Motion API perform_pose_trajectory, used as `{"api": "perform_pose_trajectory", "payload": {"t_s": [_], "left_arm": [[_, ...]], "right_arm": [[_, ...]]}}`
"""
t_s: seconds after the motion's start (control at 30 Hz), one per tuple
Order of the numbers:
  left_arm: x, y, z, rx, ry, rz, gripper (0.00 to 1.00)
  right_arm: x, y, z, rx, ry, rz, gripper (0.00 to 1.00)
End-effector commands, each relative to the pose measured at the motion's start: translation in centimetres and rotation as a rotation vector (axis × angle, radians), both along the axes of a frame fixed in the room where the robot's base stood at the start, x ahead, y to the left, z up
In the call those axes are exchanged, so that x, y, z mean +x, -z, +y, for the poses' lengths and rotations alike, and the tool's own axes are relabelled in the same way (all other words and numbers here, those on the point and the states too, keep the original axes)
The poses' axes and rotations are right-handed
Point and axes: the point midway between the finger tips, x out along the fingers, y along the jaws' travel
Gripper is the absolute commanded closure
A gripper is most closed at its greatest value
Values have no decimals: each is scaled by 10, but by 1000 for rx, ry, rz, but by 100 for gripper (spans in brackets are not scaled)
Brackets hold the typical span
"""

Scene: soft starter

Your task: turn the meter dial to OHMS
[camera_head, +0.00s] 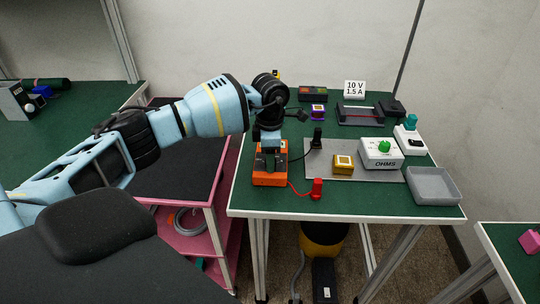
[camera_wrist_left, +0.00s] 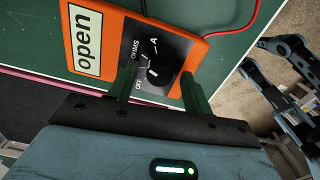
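The orange meter (camera_head: 270,178) sits at the left front of the green table. In the left wrist view its orange case (camera_wrist_left: 112,18) carries a white display reading "open". Its black dial (camera_wrist_left: 153,72) has white labels, with OHMS and A readable; I cannot tell clearly where the pointer stands. My left gripper (camera_head: 270,157) points down over the meter. In the left wrist view the left gripper's green fingers (camera_wrist_left: 160,85) are apart, one on each side of the dial area. I cannot tell whether they touch the knob. My right gripper is not in view.
A yellow block (camera_head: 343,164) and a white OHMS box with green knob (camera_head: 382,153) stand on a grey plate. A grey tray (camera_head: 434,187) is right.

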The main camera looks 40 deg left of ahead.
Motion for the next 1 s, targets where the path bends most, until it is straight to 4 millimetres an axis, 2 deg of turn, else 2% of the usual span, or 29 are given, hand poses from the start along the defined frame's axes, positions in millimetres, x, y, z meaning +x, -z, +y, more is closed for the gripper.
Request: {"api": "perform_pose_trajectory", "payload": {"t_s": [0.33, 0.7, 0.83, 1.0], "left_arm": [[0, -5, 0, 0, 0, -1, 50], [1, -59, 0, 0, -1, -4, 50], [1, -72, 0, -1, -1, -2, 50], [0, -78, 0, 0, 0, 0, 50]], "right_arm": [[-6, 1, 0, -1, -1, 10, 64], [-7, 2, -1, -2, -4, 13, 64], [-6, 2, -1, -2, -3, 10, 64], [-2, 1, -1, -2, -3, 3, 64]]}}
